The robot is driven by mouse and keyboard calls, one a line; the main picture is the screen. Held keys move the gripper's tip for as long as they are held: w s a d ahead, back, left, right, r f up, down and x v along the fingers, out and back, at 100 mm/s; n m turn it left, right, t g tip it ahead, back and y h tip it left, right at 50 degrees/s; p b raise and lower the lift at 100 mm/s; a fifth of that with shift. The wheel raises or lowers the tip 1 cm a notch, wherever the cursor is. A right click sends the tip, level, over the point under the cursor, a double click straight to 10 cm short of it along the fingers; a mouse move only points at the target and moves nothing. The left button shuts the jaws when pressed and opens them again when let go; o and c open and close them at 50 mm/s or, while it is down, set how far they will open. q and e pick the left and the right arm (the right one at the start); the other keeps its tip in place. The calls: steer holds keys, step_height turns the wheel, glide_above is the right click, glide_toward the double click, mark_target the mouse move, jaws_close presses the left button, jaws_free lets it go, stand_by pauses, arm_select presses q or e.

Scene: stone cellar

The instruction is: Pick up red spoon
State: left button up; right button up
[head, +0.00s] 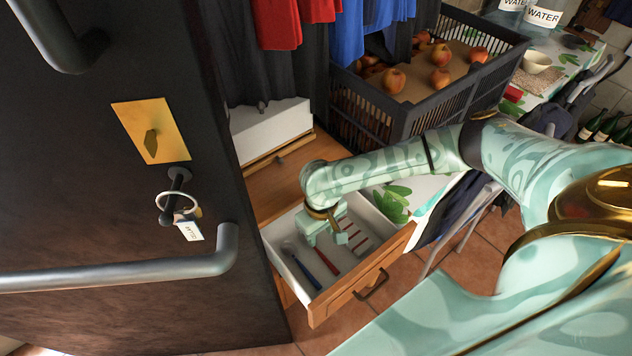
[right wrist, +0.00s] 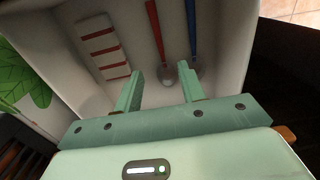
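The red spoon (head: 328,262) lies in the open wooden drawer (head: 347,295), partly hidden by my right gripper in the head view. The right wrist view shows its red handle (right wrist: 155,30) and pale round end near the fingers. A blue-handled utensil (head: 305,270) lies beside it; it also shows in the right wrist view (right wrist: 192,28). My right gripper (head: 331,236) is over the drawer. Its two fingers (right wrist: 160,86) are apart, with nothing between them, and the red spoon's round end shows just beyond the gap. My left gripper is not in view.
A white item with red stripes (right wrist: 103,48) lies in the drawer beside the spoons. A dark door (head: 90,230) with a bar handle and keys stands close at left. A black crate of fruit (head: 400,115) stands behind. Chair legs are right of the drawer.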

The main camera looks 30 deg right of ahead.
mark_target(319, 251)
step_height(319, 251, down, 4)
steer(key=shift+w+r+b, duration=0.1)
steer(key=shift+b, duration=0.45)
steer(key=shift+f, duration=0.35)
step_height(319, 251, down, 5)
steer(key=b, duration=0.3)
steer(key=shift+b, duration=0.4)
steer(key=shift+r, duration=0.15)
steer(key=shift+c, duration=0.3)
jaws_close()
